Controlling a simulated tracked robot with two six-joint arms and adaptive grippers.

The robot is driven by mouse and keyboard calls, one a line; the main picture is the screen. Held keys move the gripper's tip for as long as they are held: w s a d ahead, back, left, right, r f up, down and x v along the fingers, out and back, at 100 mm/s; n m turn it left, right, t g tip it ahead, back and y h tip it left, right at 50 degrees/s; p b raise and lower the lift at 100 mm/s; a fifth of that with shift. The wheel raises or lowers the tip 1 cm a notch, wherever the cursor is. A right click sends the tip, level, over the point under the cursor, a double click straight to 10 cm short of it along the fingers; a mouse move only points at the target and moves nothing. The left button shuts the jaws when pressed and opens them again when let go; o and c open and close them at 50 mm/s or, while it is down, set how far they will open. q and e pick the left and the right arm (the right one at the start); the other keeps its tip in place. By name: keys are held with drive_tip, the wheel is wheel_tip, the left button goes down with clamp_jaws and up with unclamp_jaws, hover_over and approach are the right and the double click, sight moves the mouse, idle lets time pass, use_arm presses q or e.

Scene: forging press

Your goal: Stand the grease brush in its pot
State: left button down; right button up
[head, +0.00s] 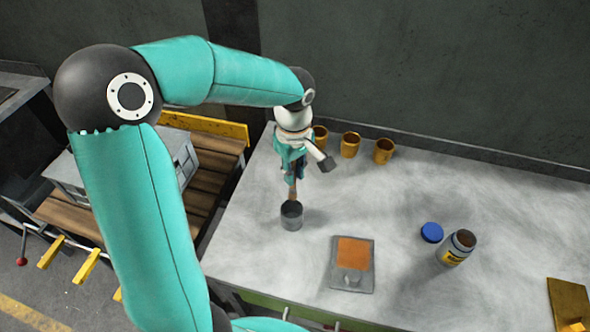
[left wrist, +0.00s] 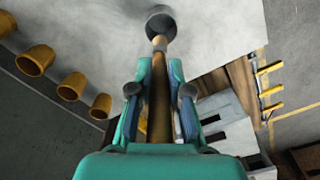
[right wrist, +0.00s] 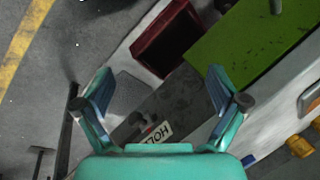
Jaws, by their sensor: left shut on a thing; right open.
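The pot (head: 291,217) is a small dark grey cup standing on the bench under the brush. The brush's lower end overlaps the pot's mouth; I cannot tell how far inside it is. The pot also shows in the left wrist view (left wrist: 163,21). My right gripper (right wrist: 160,88) is open and empty.
Several orange cups (head: 350,145) stand along the bench's back edge, near my left gripper. A dark red bin (right wrist: 168,40) shows below my right gripper.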

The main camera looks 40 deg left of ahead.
sight(294, 192)
use_arm(q)
drive_tip(key=shift+f+b, duration=1.2)
drive_tip(key=shift+f, duration=0.75)
wheel_tip(294, 192, down, 6)
drive_tip(key=b, duration=0.5)
drive_tip(key=shift+r, duration=0.25)
drive_tip(key=c, duration=1)
unclamp_jaws()
drive_tip(key=shift+r, duration=0.1)
wheel_tip(294, 192, up, 12)
drive_tip(key=shift+f, duration=0.1)
